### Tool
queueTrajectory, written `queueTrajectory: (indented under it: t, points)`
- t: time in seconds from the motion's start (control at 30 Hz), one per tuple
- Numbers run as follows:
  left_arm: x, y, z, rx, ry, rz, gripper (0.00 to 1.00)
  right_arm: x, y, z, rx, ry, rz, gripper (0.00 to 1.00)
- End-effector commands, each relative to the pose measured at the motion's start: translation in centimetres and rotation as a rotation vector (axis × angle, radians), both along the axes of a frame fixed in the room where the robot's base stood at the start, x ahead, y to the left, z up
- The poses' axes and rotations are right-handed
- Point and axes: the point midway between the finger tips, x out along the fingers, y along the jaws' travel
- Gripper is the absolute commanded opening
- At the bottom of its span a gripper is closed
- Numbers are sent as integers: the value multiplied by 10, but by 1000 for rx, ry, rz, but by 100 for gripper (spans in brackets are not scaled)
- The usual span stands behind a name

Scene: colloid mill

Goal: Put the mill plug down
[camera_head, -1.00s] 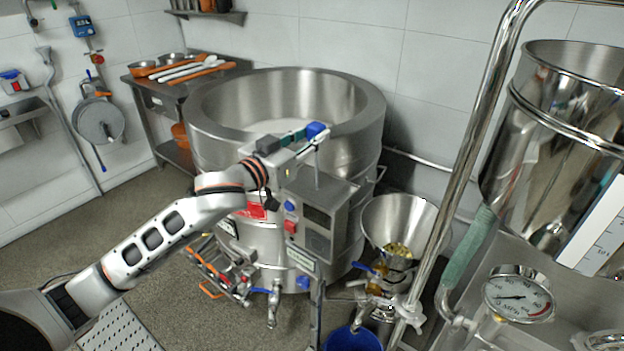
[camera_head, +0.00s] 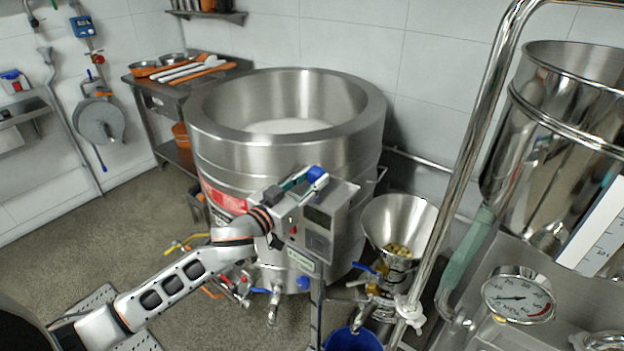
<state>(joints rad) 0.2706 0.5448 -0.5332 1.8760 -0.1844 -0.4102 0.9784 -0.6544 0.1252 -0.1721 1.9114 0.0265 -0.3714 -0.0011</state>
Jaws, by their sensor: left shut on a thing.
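My left gripper (camera_head: 298,183) reaches in from the left and is shut on the mill plug (camera_head: 317,174), a small blue thing at its fingertips. The gripper and plug show in front of the large steel kettle's wall, at the upper left of the grey control box (camera_head: 322,222). I cannot tell whether the plug touches the box. The gripper hides part of the box front. The colloid mill (camera_head: 378,285) stands right of the box, under a steel funnel hopper (camera_head: 398,222) with yellowish pieces inside. My right gripper is not in view.
The open round kettle (camera_head: 285,150) fills the middle. A blue bucket (camera_head: 352,341) stands below the mill. A shiny vertical pipe (camera_head: 466,150) and a pressure gauge (camera_head: 518,296) are at the right. A side table (camera_head: 165,88) with utensils is behind left.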

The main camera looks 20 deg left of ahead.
Motion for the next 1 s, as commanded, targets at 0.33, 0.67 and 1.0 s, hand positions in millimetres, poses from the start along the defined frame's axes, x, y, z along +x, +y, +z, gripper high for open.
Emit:
queueTrajectory:
  t: [0.33, 0.67, 1.0]
  points:
    - [0, 0, -6, -1, 0, -1, 0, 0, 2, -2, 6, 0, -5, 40]
    - [0, 0, -12, 0, 0, 0, 28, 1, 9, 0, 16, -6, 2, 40]
    - [0, 0, -12, 0, 0, 0, 42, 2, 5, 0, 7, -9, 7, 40]
